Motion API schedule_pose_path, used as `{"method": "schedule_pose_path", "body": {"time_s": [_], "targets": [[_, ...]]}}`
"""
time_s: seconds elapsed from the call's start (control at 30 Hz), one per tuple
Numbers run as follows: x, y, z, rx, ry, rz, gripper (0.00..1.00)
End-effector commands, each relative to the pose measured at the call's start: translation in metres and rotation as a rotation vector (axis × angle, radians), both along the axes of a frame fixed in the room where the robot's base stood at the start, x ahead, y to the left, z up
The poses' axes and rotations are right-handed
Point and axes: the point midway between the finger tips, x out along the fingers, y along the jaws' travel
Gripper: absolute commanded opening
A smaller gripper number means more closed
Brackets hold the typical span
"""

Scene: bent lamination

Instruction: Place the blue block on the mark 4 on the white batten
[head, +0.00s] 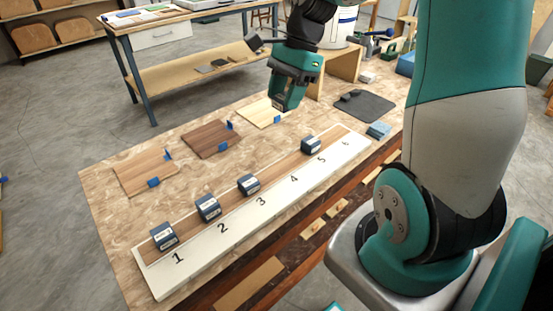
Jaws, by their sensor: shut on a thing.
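The white batten (212,249) lies along the front of the workbench, with black numbers 1 to 6 rising from lower left to upper right. Dark blue blocks with white labels stand on the brown strip behind it: one at mark 1 (164,236), one at mark 2 (208,207), one at mark 3 (248,184) and one near mark 5 (311,145). The strip behind mark 4 (294,180) is bare. My gripper (285,103) is above the bench, behind the batten, shut on a dark blue block, mostly hidden between its fingers.
Wood sample boards (211,138) with small blue clamps lie along the back of the bench. A dark mat (364,107) and a blue stack (379,130) lie to the right. A wooden stand (343,64) is behind my gripper. The bench's left front is clear.

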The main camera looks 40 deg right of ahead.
Motion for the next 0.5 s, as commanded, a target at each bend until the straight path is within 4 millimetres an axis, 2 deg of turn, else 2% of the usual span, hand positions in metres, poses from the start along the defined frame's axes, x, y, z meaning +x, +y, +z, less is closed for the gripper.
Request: {"method": "schedule_pose_path", "body": {"time_s": [0.03, 0.3, 0.5], "targets": [[-0.001, 0.001, -0.017, 0.003, 0.007, 0.002, 0.09], [0.0, 0.003, -0.094, 0.003, 0.007, 0.006, 0.09], [0.0, 0.003, -0.131, 0.001, 0.003, 0.009, 0.09]]}}
